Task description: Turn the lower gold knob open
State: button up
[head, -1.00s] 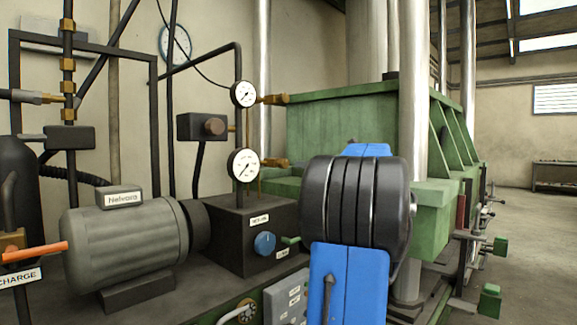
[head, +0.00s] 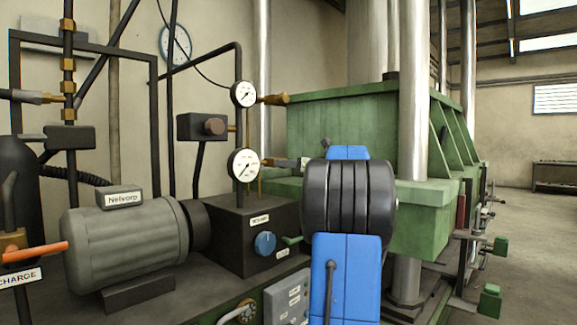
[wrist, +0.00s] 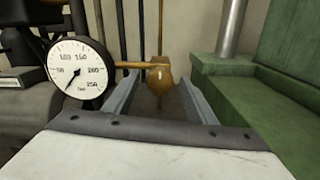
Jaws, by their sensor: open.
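The lower gold knob (wrist: 160,79) shows in the wrist view at the end of a gold stem that runs right from the lower gauge (wrist: 80,72). My gripper (wrist: 158,84) is open, with one grey finger on each side of the knob; I cannot tell whether either touches it.
The upper gold knob (head: 276,99) sits beside the upper gauge (head: 244,94). A green press block (head: 345,115) stands close on the right with a steel column (head: 413,90). A dark box with a blue dial (head: 265,243) and a grey motor (head: 125,240) are below left.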

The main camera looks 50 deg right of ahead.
jog(key=c, duration=1)
jog(key=shift+c, duration=0.2)
jog(key=shift+n, duration=0.3)
jog(key=shift+f+n, duration=0.1)
jog(key=shift+n, duration=8.6)
jog(key=o, duration=1)
